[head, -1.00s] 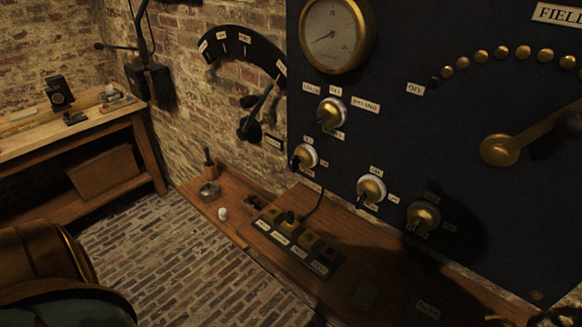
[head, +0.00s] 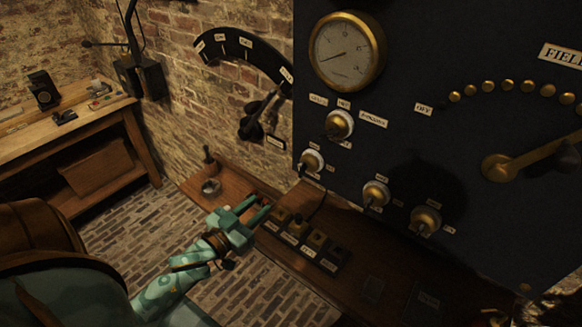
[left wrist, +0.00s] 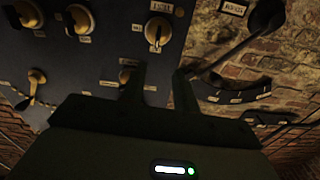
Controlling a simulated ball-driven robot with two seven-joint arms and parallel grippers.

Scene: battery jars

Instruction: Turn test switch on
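Several round brass rotary switches sit on the dark panel (head: 440,90) in the head view: an upper one (head: 339,124), a lower left one (head: 311,161), a lower middle one (head: 376,193) and a lower right one (head: 425,220). Their small labels are mostly too blurred to read, so I cannot tell which is the test switch. My left gripper (head: 256,208) is open and empty, left of and below these switches, near the wooden ledge. In the left wrist view its fingers (left wrist: 159,90) are apart, with a brass switch (left wrist: 158,32) beyond them. My right gripper is not in view.
A wooden ledge (head: 215,171) runs below the panel, bearing a small dish (head: 211,186) and a labelled block (head: 315,243). A round gauge (head: 347,52) and a large brass lever (head: 530,155) are on the panel. A wall lever (head: 258,115) stands left of it.

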